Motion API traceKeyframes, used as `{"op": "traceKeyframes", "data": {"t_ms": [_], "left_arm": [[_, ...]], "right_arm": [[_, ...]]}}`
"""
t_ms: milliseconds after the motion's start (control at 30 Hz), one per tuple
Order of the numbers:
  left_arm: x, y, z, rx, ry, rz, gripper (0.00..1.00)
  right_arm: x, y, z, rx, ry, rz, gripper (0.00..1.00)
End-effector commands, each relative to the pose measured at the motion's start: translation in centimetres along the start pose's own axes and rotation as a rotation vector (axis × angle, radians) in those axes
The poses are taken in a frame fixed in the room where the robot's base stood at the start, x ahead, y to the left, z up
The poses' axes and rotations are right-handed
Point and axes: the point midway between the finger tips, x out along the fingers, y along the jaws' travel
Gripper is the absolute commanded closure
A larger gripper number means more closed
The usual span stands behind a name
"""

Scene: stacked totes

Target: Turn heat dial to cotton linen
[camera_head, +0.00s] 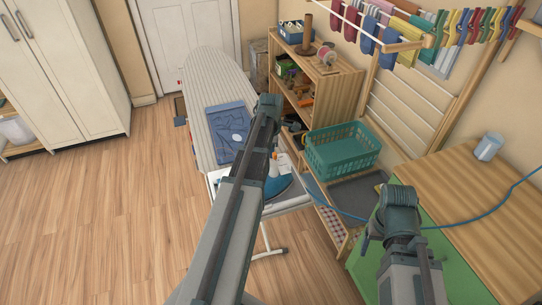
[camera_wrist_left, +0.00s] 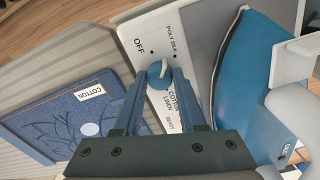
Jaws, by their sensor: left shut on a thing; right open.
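The heat dial (camera_wrist_left: 158,78) is a small blue knob with a white pointer, on a white panel (camera_wrist_left: 152,28) marked OFF, POLY, SILK and COTTON LINEN. My left gripper (camera_wrist_left: 153,76) is shut on the dial, one finger on each side. The white pointer aims towards the top of the left wrist view; the exact mark it meets is unclear. In the head view my left arm hides the dial and fingertips. My right gripper (camera_head: 372,232) is open, over the green mat by the wooden table.
A blue iron (camera_wrist_left: 240,75) stands right beside the panel, also partly visible in the head view (camera_head: 280,186). Folded denim (camera_wrist_left: 70,118) with a COTTON label lies on the ironing board (camera_head: 212,82). A green basket (camera_head: 342,152) and wooden shelf (camera_head: 335,78) stand right. Left floor is clear.

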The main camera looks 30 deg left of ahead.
Motion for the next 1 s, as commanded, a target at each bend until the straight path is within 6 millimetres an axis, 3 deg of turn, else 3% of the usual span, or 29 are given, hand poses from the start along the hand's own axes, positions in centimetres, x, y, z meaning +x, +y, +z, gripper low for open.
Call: {"op": "traceKeyframes", "data": {"t_ms": [1000], "left_arm": [[0.01,0.00,-0.01,0.965,0.000,0.000,1.00]], "right_arm": [[0.01,0.00,0.00,0.000,0.000,0.000,0.26]]}}
